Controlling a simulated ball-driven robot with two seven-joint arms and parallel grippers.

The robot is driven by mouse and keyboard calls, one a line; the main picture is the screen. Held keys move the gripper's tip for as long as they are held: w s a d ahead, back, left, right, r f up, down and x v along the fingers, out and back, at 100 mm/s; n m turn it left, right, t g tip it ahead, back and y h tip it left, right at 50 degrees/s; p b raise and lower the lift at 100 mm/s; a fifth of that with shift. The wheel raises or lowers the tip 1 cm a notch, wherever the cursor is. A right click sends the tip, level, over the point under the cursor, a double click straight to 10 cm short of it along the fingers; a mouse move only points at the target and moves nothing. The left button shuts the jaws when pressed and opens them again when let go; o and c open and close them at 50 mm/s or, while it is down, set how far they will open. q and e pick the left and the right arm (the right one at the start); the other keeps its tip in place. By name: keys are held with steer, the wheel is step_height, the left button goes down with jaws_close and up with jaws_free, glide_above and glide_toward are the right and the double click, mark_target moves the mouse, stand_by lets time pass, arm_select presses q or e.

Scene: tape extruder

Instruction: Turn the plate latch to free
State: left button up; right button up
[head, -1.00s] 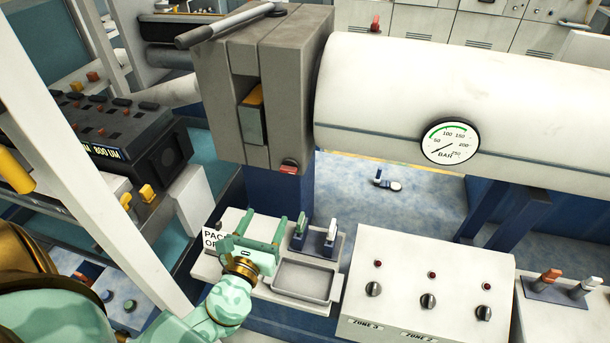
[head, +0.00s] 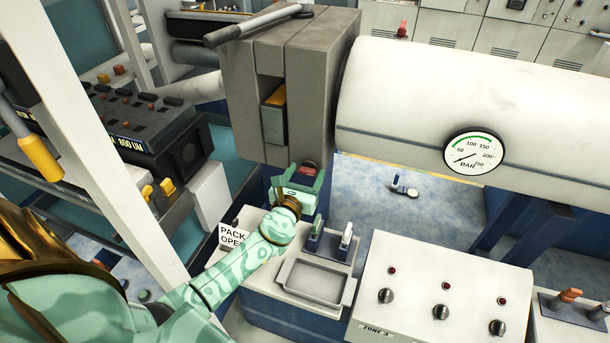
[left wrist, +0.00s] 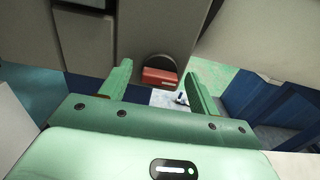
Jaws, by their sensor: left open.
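The plate latch is a small red bar on a dark round base (head: 309,166), low on the front of the grey plate block (head: 307,100). My left gripper (head: 303,178) is just below and in front of it, open and empty, with its fingers pointing up toward it. In the left wrist view the red latch (left wrist: 160,76) lies level, between the two green fingertips (left wrist: 159,72) in the picture. It appears still beyond them; I cannot tell whether anything touches. My right gripper is not in view.
A shelf with a grey tray (head: 312,283), two upright small levers (head: 330,235) and a "PACK OPEN" sign (head: 232,235) lies below my left gripper. A white barrel with a pressure gauge (head: 474,153) is at right. A white post (head: 115,135) stands left of my arm.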

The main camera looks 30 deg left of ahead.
arm_select(q)
steer(key=c, duration=1)
